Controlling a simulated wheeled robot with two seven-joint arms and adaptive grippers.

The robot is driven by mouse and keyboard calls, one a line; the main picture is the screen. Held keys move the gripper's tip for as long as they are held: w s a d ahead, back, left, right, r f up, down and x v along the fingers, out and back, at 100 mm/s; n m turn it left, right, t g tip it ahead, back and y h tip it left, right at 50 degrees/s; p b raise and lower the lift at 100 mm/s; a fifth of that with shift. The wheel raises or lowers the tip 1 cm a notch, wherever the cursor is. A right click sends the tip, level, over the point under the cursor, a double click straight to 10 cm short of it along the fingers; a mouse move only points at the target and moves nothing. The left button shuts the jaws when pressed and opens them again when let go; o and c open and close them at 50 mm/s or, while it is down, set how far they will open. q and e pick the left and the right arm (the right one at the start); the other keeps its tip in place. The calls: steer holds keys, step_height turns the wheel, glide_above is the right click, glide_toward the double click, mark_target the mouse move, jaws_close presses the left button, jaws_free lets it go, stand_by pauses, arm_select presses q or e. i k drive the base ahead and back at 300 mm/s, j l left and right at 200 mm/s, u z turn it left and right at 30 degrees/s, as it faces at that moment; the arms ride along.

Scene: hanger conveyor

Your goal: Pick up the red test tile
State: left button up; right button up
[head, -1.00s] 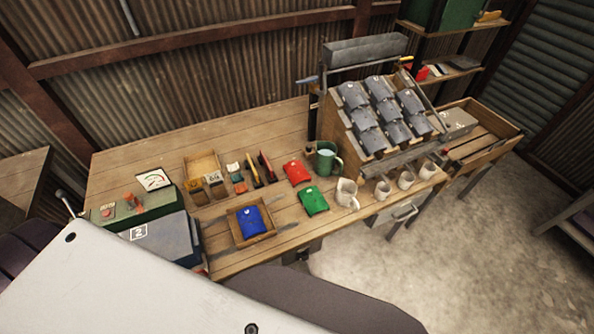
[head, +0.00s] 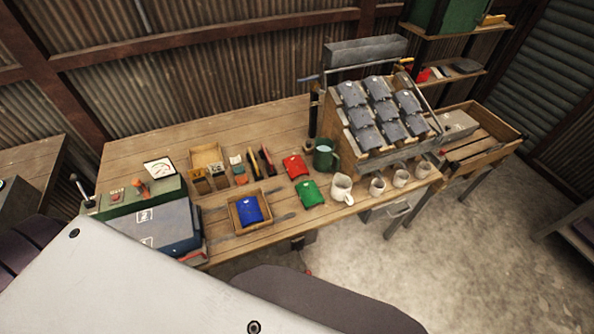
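The red test tile (head: 296,167) lies flat on the wooden workbench (head: 140,150), left of a green mug. A green tile (head: 309,193) lies just in front of it. A blue tile (head: 250,210) lies in a small wooden tray (head: 266,227) to the left. Neither of my grippers shows in the head view, so their state is hidden. Nothing is touching the red tile from above.
A rack of grey tiles (head: 381,112) stands at the bench's right. A green mug (head: 325,158) and several pale jugs (head: 341,188) stand near the red tile. A green control box (head: 128,196) sits at the left end. The floor (head: 440,260) at front right is clear.

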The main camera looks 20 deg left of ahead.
mark_target(295, 166)
steer(key=l+u, duration=0.15)
steer(key=l, duration=0.5)
steer(key=i+l+u, duration=0.1)
steer(key=l, duration=0.25)
steer(key=i+l+u, duration=0.15)
steer(key=i+l, duration=0.2)
steer(key=l, duration=0.05)
